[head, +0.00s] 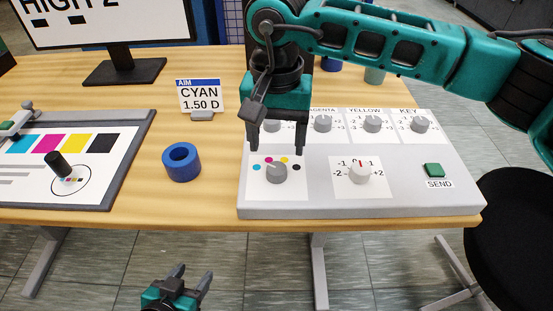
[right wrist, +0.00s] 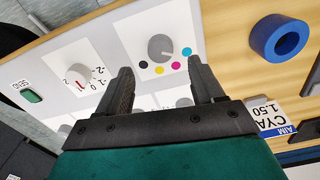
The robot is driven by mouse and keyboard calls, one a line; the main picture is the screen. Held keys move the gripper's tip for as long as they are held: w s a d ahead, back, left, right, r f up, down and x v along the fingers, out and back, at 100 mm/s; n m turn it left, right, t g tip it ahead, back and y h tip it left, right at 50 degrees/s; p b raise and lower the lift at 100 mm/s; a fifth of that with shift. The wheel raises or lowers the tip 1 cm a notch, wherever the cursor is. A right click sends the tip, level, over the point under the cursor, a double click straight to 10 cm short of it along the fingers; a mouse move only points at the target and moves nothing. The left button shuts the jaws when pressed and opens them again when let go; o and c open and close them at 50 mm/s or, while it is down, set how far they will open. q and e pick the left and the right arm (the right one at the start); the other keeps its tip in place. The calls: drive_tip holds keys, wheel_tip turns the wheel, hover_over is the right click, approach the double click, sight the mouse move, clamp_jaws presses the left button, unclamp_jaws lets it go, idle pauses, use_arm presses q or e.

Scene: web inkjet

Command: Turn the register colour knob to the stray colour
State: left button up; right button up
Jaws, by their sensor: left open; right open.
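The register colour knob (head: 276,172) is a grey dial on a white plate, ringed above by cyan, magenta, yellow and black dots. Its pointer is too small to read surely. In the right wrist view the knob (right wrist: 161,47) lies beyond my fingertips. My right gripper (head: 277,144) is open and empty, just above and behind the knob, apart from it. My left gripper (head: 189,282) is open and empty, in front of the table edge. The print sheet (head: 20,172) has colour patches and a circle with tiny coloured marks, partly hidden by a dark loupe (head: 58,164).
The grey console (head: 320,205) also bears a numbered dial (head: 361,173), a green SEND button (head: 433,169) and a back row of knobs. A blue ring (head: 181,162) and a CYAN 1.50 D sign (head: 201,96) stand left of it. A black stool (head: 515,225) is at right.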

sight(276, 168)
wheel_tip(276, 168, down, 6)
drive_tip(key=shift+f, duration=0.1)
drive_tip(key=shift+c, duration=0.2)
